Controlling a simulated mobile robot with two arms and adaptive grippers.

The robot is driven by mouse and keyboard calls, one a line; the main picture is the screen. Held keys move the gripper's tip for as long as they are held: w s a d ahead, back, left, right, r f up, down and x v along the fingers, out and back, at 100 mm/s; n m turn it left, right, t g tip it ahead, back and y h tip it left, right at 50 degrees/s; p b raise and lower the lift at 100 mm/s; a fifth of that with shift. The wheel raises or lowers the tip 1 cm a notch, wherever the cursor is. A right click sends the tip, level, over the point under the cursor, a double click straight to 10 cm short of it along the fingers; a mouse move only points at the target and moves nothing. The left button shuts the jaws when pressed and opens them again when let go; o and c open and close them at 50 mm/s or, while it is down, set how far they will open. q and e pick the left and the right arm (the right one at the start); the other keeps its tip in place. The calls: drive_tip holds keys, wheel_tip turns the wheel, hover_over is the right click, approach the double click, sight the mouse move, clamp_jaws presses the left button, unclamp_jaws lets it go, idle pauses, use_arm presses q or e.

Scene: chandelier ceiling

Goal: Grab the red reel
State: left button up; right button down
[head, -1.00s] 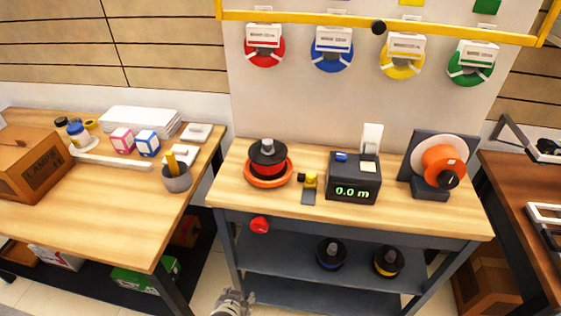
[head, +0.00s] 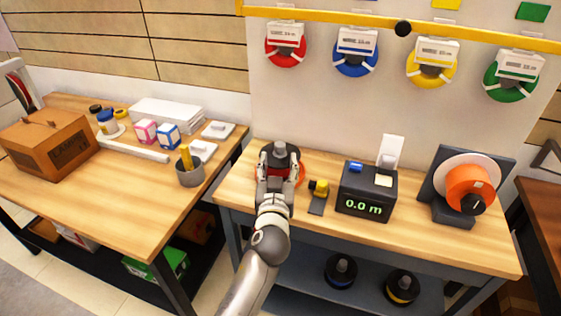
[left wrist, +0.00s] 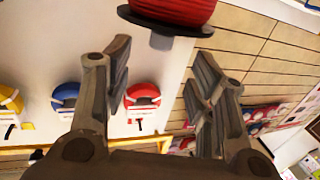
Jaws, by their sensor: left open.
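The red reel, with black flanges, sits on a round orange base on the middle workbench. In the head view its black top (head: 279,150) shows beyond my left gripper (head: 277,172), which hides most of its red body. In the left wrist view the red reel (left wrist: 185,10) is at the top edge, partly cut off, with its black flange toward the fingers. My left gripper (left wrist: 160,65) is open, and nothing shows between its fingers. The reel appears beyond the fingertips; I cannot tell whether they touch it. My right gripper is not in view.
A yellow-and-black tool (head: 318,192) and a black counter reading 0.0 m (head: 367,192) stand right of the reel. An orange-wheeled device (head: 468,188) is farther right. Red, blue, yellow and green rolls (head: 286,45) hang above. A grey cup (head: 190,173) stands on the left table.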

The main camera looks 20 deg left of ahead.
sight(280, 148)
use_arm(q)
drive_tip(key=x, duration=0.3)
drive_tip(key=shift+w+a, duration=0.2)
drive_tip(key=shift+w, duration=0.1)
drive_tip(key=shift+w+r+p, duration=0.1)
drive_tip(key=shift+w+p, duration=0.4)
drive_tip(key=shift+p+x, duration=0.45)
drive_tip(key=shift+x, duration=1.65)
clamp_jaws()
